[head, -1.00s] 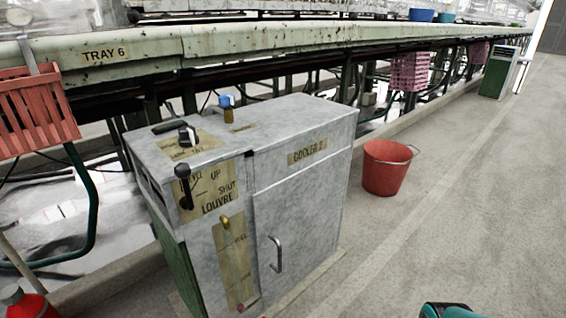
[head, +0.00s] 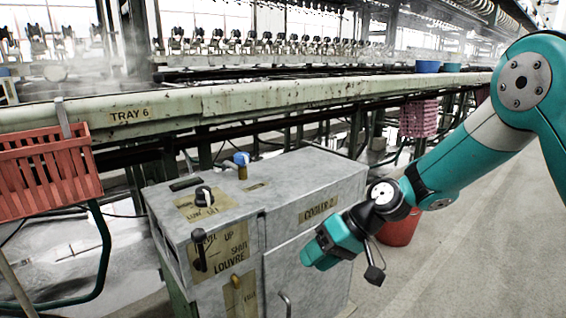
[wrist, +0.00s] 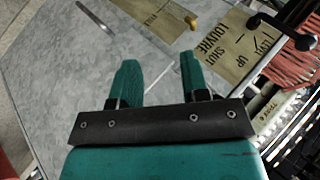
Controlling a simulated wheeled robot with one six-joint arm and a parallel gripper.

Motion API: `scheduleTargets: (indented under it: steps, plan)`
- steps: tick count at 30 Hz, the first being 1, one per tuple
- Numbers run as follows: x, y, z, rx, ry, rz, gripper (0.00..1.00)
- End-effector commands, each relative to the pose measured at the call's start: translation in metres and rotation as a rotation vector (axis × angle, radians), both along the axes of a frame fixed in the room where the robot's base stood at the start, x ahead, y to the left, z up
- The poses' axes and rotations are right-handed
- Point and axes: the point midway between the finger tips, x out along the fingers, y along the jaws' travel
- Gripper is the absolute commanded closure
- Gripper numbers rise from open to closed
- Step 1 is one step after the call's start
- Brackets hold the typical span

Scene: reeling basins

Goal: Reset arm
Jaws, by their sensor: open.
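My teal arm reaches in from the right in the head view. My gripper (head: 318,250) is in front of the right part of the grey cooler cabinet (head: 315,185), beside its "COOLER 2" label. In the wrist view my gripper (wrist: 158,75) is open, with its two teal fingers apart and nothing between them. The cabinet's front panel (wrist: 90,70) lies beyond the fingers. The black louvre lever (head: 199,250) stands on the cabinet's front and also shows at the upper right of the wrist view (wrist: 280,24). I cannot tell how far the fingers are from the cabinet.
A black knob (head: 204,196) and a blue-handled valve (head: 241,160) stand on the cabinet top. A red basket (head: 45,175) hangs at the left below the tray rail (head: 260,98). A red bucket (head: 400,232) stands behind my arm. Bare floor lies at the right.

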Motion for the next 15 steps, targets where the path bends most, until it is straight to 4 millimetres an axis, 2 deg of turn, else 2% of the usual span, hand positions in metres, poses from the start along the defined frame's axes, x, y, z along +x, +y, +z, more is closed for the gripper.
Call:
scheduleTargets:
  steps: [1, 6, 9, 15]
  plan:
    - [-0.018, -0.002, 0.03, -0.036, -0.023, 0.023, 0.58]
    - [-0.084, -0.017, 0.092, -0.166, -0.066, 0.078, 0.58]
    - [-0.124, -0.03, 0.116, -0.235, -0.086, 0.099, 0.58]
    - [-0.189, -0.055, 0.141, -0.334, -0.113, 0.12, 0.58]
